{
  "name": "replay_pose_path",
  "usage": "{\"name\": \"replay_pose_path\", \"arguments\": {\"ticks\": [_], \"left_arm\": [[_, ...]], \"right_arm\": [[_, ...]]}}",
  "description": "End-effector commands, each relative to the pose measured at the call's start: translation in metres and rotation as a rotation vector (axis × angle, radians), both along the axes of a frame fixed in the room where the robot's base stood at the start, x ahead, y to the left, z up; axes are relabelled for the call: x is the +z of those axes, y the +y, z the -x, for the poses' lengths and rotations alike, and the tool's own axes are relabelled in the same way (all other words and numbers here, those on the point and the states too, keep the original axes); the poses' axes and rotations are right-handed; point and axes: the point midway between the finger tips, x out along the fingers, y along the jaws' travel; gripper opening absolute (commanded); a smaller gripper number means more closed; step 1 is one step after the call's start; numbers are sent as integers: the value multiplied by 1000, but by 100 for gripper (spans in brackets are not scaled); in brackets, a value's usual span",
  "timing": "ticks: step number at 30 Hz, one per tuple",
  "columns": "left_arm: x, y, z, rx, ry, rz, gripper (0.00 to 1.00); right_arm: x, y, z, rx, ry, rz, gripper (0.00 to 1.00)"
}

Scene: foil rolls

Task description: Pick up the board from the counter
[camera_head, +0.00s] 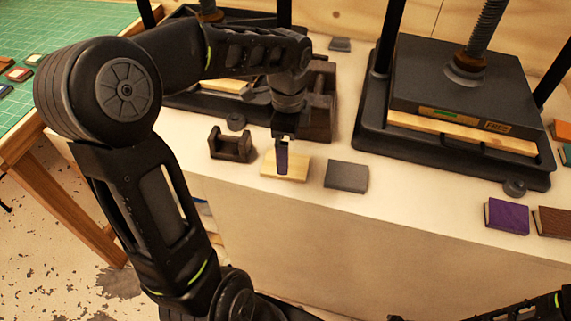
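The board (297,172) is a small pale wooden slab on the counter, near its front edge. My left gripper (282,160) reaches down over it from above, with its dark fingers at the middle of the board. The fingers overlap in this view and hide part of the board, so I cannot tell whether they are open or shut, or whether they touch it. The board appears to lie flat on the counter (420,205). Part of my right arm shows at the bottom right, but its gripper is not visible.
A dark notched block (231,144) stands left of the board, and a grey slab (346,176) lies right of it. A large black screw press (460,95) stands at the right, another behind my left arm.

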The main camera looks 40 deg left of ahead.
Motion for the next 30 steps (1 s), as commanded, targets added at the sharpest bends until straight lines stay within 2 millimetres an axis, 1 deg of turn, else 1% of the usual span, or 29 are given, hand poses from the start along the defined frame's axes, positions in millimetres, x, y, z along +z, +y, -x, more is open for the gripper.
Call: {"name": "replay_pose_path", "arguments": {"ticks": [7,11,29,30], "left_arm": [[-34,0,3,0,6,2,96],[-46,0,3,0,4,2,96],[-48,0,2,0,1,0,96],[-48,0,2,0,1,0,95]], "right_arm": [[8,0,1,-1,3,2,36],[8,0,1,-1,3,3,36],[8,0,1,-1,4,2,36],[8,0,1,-1,4,2,36]]}}
